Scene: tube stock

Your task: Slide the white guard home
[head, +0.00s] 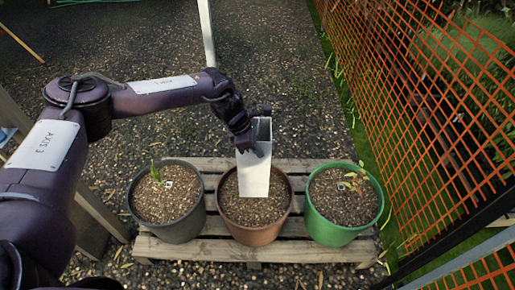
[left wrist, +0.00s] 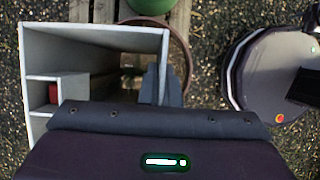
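The white guard (head: 255,180) is a square, open-ended tube, held roughly upright over the middle brown pot (head: 254,234). My left gripper (head: 248,143) is shut on a wall of the guard near its top. The guard's lower end appears within the pot's rim; I cannot tell if it touches the soil. No plant shows in this pot; the guard hides part of the soil. In the left wrist view I look down the guard (left wrist: 95,37), which has a small side compartment with something red (left wrist: 53,93) inside. My right gripper is not in view.
A grey pot (head: 175,229) on the left and a green pot (head: 334,233) on the right hold small seedlings. All stand on a wooden pallet (head: 215,249). Orange mesh fence (head: 425,100) runs along the right. Gravel behind the pallet is mostly clear.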

